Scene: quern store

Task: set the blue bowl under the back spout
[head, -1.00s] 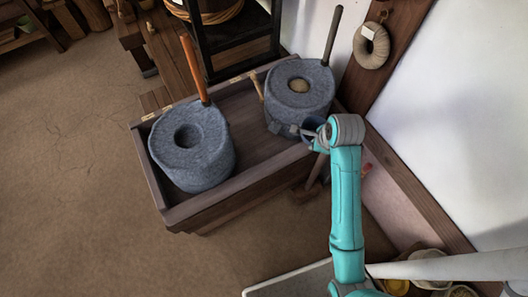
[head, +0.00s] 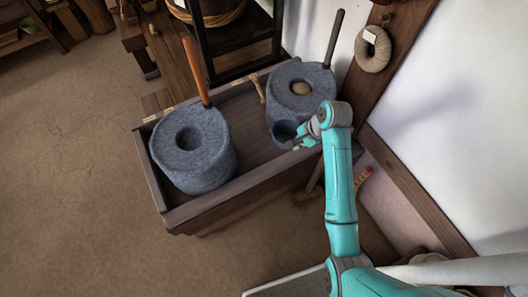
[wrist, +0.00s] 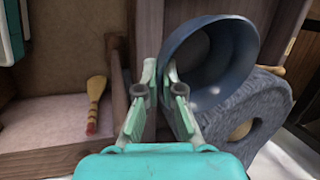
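The blue bowl (head: 284,131) is held in front of the back quern (head: 292,72), the stone with the dark handle. In the wrist view, the bowl (wrist: 214,62) is tilted with its mouth showing, and it looks empty. My gripper (wrist: 160,75) has its fingers on either side of the bowl's near wall, pinching it. In the head view, my gripper (head: 300,139) is at the bowl's right side. A small pale wooden piece (head: 258,88) sticks out at the back quern's left side; I cannot tell whether it is the spout.
Both querns stand in a wooden trough (head: 185,212). The front quern (head: 190,160) has an orange handle. Bare trough floor (head: 243,125) lies between them. A white wall (head: 455,110) and dark post (head: 389,60) are to the right. A brush (wrist: 95,103) shows in the wrist view.

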